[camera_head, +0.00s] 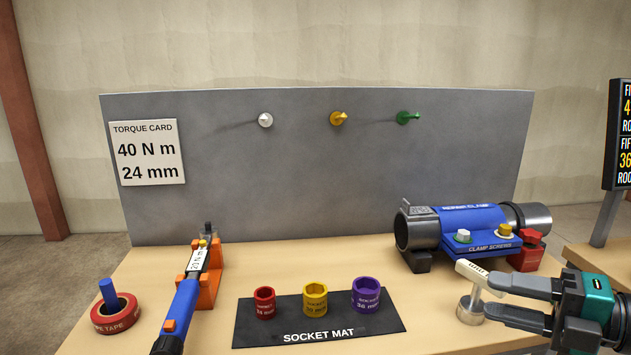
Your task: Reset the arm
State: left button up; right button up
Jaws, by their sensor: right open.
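My right gripper (488,296) reaches in from the lower right, with its dark fingers apart and pointing left. Just off its fingertips stands a small item with a cream, lettered top (479,275) and a round metal base (471,310). The gap between the fingers looks empty; whether a fingertip touches the item I cannot tell. The rest of my right arm is cut off by the frame edge. My left gripper is not in view.
A pipe with a blue repair clamp (470,217) lies behind the gripper. A black socket mat (390,322) holds three sockets. A blue torque wrench (181,306) rests on an orange stand; red tape (114,314) lies left. A grey pegboard (300,180) stands behind.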

notch_tip(320, 180, down, 15)
jog(key=s+m+t+h+p, duration=0.25)
jog(key=m+t+h, duration=0.5)
jog(key=m, duration=1.15)
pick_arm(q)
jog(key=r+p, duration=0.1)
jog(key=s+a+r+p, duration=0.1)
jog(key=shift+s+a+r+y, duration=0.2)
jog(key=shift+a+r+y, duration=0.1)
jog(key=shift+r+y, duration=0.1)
pick_arm(e)
jog(key=s+a+f+m+g+h, duration=0.4)
jog(key=s+a+f+m+g, duration=0.2)
jog(key=f, duration=0.6)
jog(key=s+a+m, duration=0.2)
jog(key=s+a, duration=0.1)
jog(key=shift+a, duration=0.15)
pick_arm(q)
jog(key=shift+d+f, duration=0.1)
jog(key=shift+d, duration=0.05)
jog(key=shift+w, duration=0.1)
